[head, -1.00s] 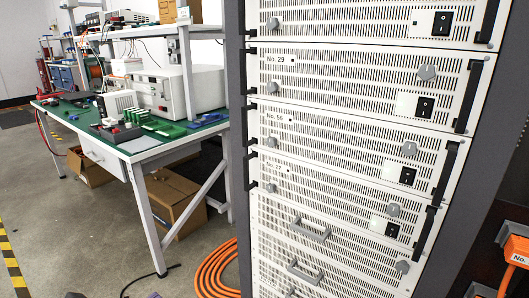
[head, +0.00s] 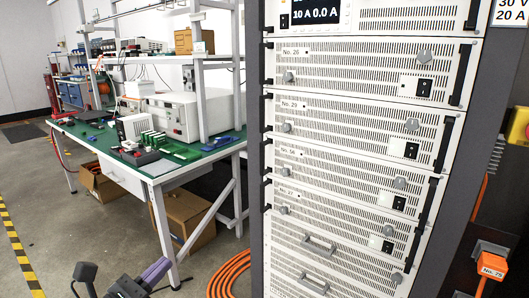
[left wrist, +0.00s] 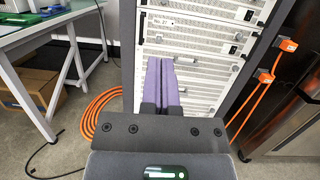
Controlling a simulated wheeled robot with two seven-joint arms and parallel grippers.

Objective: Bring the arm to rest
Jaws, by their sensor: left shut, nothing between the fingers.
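My left gripper (head: 158,270) is at the bottom edge of the head view, in front of the workbench and left of the equipment rack. Its purple fingers are together with nothing between them. It also shows in the left wrist view (left wrist: 162,82), where the closed fingers point towards the lower part of the rack, apart from it as far as I can tell. Part of my left arm beside it is cut off by the frame edge. My right gripper is in neither view.
The white rack (head: 355,133) holds several numbered units with knobs and black switches. A green-topped workbench (head: 190,165) stands left, with cardboard boxes (head: 187,215) beneath. Orange cable (head: 228,278) is coiled on the floor. An orange connector (head: 491,265) is at right. Grey floor is open at left.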

